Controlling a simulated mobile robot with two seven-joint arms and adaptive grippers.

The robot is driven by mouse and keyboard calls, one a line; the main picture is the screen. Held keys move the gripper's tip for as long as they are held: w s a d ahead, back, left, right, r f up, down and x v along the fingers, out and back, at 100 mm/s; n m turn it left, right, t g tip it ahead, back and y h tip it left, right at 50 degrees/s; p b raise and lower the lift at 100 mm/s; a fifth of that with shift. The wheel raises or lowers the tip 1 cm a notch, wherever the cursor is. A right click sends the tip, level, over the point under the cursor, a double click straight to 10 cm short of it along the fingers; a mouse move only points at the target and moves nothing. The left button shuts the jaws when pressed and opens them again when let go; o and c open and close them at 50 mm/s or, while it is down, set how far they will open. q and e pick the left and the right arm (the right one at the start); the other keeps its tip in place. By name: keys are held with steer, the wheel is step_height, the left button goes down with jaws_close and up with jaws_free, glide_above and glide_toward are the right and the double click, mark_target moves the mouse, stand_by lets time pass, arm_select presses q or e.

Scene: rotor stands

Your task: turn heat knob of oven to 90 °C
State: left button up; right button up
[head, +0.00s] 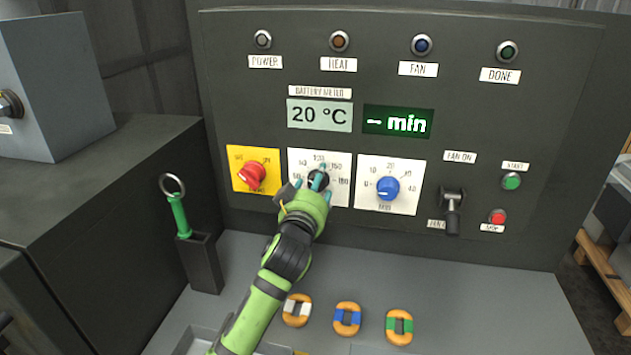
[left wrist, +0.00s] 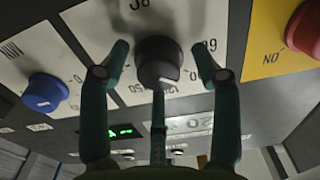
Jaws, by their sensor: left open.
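The black heat knob (head: 318,180) sits on a white scale plate (head: 338,192) in the middle of the oven panel. My left gripper (head: 304,184) is at the knob and partly covers it and the plate's lower left in the head view. In the left wrist view the heat knob (left wrist: 158,63) lies between the two open teal fingers (left wrist: 160,65), with a gap on each side. The temperature display (head: 319,116) reads 20 °C. My right gripper is not in view.
A red power knob (head: 252,175) is left of the heat knob, and a blue knob (head: 388,189) is right of it. A fan lever (head: 452,208) stands further right. A green-handled key (head: 179,214) stands in a holder. Several wound rings, one white (head: 297,310), lie on the bench.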

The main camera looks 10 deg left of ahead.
arm_select(q)
steer(key=c, duration=1.1)
steer(key=shift+r+m, duration=0.2)
steer(key=shift+m, duration=0.3)
steer(key=shift+c, duration=0.2)
steer(key=o, duration=0.9)
steer(key=shift+o, duration=1.2)
steer(key=shift+f, duration=0.1)
steer(key=shift+s, duration=0.1)
